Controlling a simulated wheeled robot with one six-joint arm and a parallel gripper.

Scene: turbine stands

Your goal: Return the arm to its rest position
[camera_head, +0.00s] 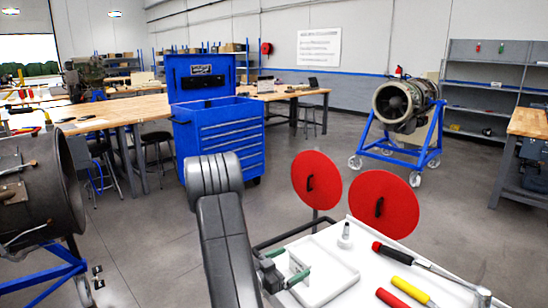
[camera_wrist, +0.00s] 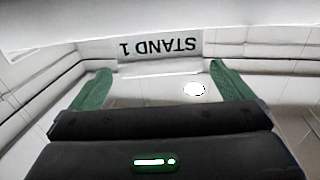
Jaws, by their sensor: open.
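My arm reaches down in the middle of the head view, its dark grey links in the foreground. My gripper (camera_head: 293,260) has two green fingers spread apart, with nothing between them. It is low over the left part of a white tray (camera_head: 335,291) on the white cart top. In the wrist view the two green fingers (camera_wrist: 161,80) stand wide apart. Between and beyond them is a label (camera_wrist: 160,46) reading "STAND 1", upside down, and a small white round spot. Whether the fingers touch the tray cannot be told.
The white cart top (camera_head: 385,255) holds a red-handled tool (camera_head: 400,256), a yellow-handled tool (camera_head: 410,290) and a small grey-white fitting (camera_head: 345,236). Two red discs (camera_head: 317,180) stand at its far edge. A turbine on a blue stand (camera_head: 400,145) and a blue tool cabinet (camera_head: 220,125) stand beyond.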

